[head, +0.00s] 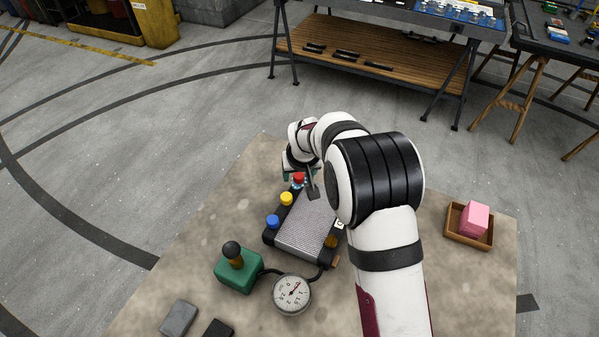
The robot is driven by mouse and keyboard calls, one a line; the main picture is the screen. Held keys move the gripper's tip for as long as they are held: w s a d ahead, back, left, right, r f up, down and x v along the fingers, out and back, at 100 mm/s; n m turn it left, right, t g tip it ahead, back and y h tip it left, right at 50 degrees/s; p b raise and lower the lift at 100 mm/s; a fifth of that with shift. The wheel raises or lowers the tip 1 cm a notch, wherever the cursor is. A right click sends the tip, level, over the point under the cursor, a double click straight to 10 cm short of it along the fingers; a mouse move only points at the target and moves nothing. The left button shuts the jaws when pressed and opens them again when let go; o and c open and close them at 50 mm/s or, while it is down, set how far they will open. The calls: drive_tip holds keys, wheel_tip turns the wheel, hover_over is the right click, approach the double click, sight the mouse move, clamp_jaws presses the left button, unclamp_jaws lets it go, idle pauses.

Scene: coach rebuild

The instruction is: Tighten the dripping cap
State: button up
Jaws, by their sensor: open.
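A grey ribbed radiator (308,226) with dark end tanks lies on the table. Along its left tank stand a blue cap (272,222), a yellow cap (286,199) and a red cap (298,179). Small light-blue specks show just under the red cap; I cannot tell for sure that they are drops. A brown fitting (331,241) shows on the right tank. My gripper (300,182) is at the red cap, its fingers apart, with a dark finger on the cap's right. The arm partly hides the gripper and the radiator's far end. Whether a finger touches the cap is unclear.
A pressure gauge (292,294) is joined by a black hose to a green box (238,274) with a black-knobbed lever. A grey block (178,318) and a black block (218,328) lie at the front. A brown tray (456,232) holds pink blocks (475,217) at right.

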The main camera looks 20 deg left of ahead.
clamp_jaws()
drive_tip(key=shift+m, duration=0.4)
drive_tip(key=m+h, duration=0.1)
drive_tip(key=m, duration=0.3)
drive_tip(key=shift+s+a+t+h, duration=0.1)
drive_tip(key=shift+a+t+h, duration=0.05)
drive_tip(key=shift+t+h, duration=0.25)
drive_tip(key=m+h, duration=0.1)
drive_tip(key=m, duration=0.3)
drive_tip(key=shift+a+m+h, duration=0.15)
drive_tip(key=shift+m+h, duration=0.15)
drive_tip(key=shift+h, duration=0.1)
drive_tip(key=m, duration=0.2)
drive_tip(key=m+h, duration=0.1)
drive_tip(key=m, duration=0.1)
drive_tip(key=shift+a+g+h, duration=0.15)
drive_tip(key=shift+g+h, duration=0.15)
drive_tip(key=shift+g, duration=0.1)
drive_tip(key=m, duration=0.2)
drive_tip(key=m+g+h, duration=0.1)
drive_tip(key=m, duration=0.2)
drive_tip(key=shift+a+g, duration=0.1)
drive_tip(key=shift+g, duration=0.2)
drive_tip(key=shift+m, duration=0.3)
